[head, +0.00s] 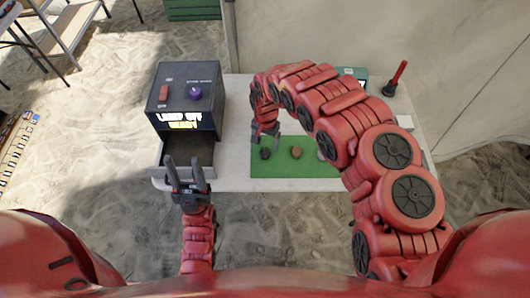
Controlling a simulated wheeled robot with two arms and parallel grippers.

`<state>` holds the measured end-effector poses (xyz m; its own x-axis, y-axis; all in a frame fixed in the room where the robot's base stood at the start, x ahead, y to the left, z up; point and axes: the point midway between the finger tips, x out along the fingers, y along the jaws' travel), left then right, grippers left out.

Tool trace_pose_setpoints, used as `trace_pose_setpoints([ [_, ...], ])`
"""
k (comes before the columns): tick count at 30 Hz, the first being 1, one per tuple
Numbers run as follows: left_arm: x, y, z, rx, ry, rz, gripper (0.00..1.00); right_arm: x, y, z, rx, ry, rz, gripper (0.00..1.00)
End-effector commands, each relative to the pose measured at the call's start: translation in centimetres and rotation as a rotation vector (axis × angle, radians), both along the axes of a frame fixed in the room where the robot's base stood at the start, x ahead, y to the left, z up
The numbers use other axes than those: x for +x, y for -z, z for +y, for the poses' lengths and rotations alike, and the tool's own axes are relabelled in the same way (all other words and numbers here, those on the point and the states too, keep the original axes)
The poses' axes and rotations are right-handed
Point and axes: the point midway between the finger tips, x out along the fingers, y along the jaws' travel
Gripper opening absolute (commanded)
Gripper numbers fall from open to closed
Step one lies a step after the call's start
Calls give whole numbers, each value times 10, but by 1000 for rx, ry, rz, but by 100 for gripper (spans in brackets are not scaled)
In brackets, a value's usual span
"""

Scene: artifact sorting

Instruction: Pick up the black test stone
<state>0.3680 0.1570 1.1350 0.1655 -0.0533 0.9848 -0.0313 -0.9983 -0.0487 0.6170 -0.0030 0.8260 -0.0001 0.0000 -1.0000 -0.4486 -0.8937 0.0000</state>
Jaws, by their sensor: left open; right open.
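A small black stone (265,153) lies on the green mat (285,171) near its left edge. A reddish-brown stone (296,152) lies to its right, and another stone (320,155) is partly hidden by my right arm. My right gripper (264,138) is open and points down just behind and above the black stone, with nothing visible between its fingers. Whether it touches the stone I cannot tell. My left gripper (186,163) is open and empty, its fingers upright in front of the dark machine's tray.
A dark box machine (170,92) with a lit display, a red part and a purple knob stands on the left of the white table (232,180). Its open tray (201,150) faces me. A red-handled tool (395,78) stands at the back right. My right arm covers much of the table's right side.

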Motion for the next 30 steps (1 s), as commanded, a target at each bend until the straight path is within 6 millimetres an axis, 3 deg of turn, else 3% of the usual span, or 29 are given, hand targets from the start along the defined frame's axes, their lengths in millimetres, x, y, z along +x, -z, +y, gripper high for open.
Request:
trace_pose_setpoints([
  [9,0,-17,0,0,0,0,50,-3,27,3,1,0,3,84],
  [15,0,-18,0,0,0,0,50,-2,46,3,3,1,1,84],
  [26,0,-19,0,0,0,0,50,-2,50,2,-1,1,0,84],
  [30,0,-19,0,0,0,0,50,-2,50,2,0,1,0,60],
])
